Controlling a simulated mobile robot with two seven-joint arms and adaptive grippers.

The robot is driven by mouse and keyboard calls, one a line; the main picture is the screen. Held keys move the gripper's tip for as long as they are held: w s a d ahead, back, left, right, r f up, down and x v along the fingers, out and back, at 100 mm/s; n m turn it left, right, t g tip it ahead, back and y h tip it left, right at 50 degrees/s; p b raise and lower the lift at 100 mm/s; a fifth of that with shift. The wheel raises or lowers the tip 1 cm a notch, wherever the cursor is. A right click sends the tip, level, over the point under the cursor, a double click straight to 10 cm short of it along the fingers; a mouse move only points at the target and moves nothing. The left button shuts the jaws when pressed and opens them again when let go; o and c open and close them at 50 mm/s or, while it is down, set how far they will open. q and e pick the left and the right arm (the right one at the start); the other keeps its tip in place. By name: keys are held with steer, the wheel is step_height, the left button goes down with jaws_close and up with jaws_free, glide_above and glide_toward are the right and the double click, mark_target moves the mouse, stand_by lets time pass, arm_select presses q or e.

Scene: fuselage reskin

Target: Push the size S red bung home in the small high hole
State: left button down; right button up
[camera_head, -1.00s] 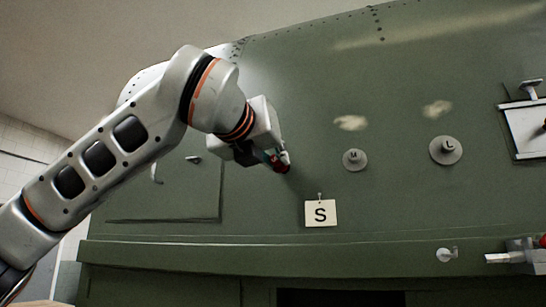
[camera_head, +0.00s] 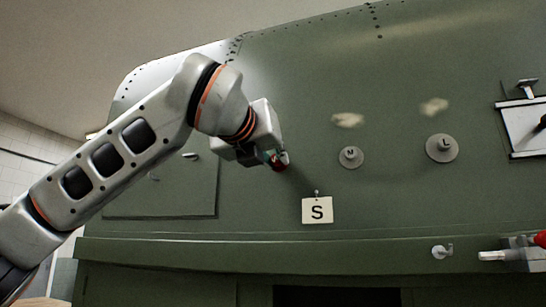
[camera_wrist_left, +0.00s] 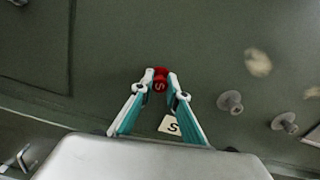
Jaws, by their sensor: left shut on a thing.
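The red bung (camera_head: 281,165) is between the fingertips of my left gripper (camera_head: 272,157), close to the green fuselage skin (camera_head: 400,200). In the left wrist view the bung (camera_wrist_left: 159,80) shows an S on its end, and the fingers of my left gripper (camera_wrist_left: 160,88) are shut on its sides. The small high hole is not visible; the bung and gripper may cover it. I cannot tell whether the bung touches the skin. My right gripper is not clearly in view.
A card marked S (camera_head: 317,210) hangs below and right of the bung. Grey plugs marked M (camera_head: 351,157) and L (camera_head: 442,148) sit in the skin further right. A white panel (camera_head: 524,128) is at the right edge. A ledge (camera_head: 300,243) runs below.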

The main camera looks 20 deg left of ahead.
arm_select(q)
steer(key=shift+w, duration=0.55)
steer(key=c, duration=1.9)
jaws_free()
steer(key=shift+s, duration=0.1)
steer(key=shift+s+b, duration=0.4)
steer(key=shift+s, duration=2)
steer(key=shift+r, duration=0.1)
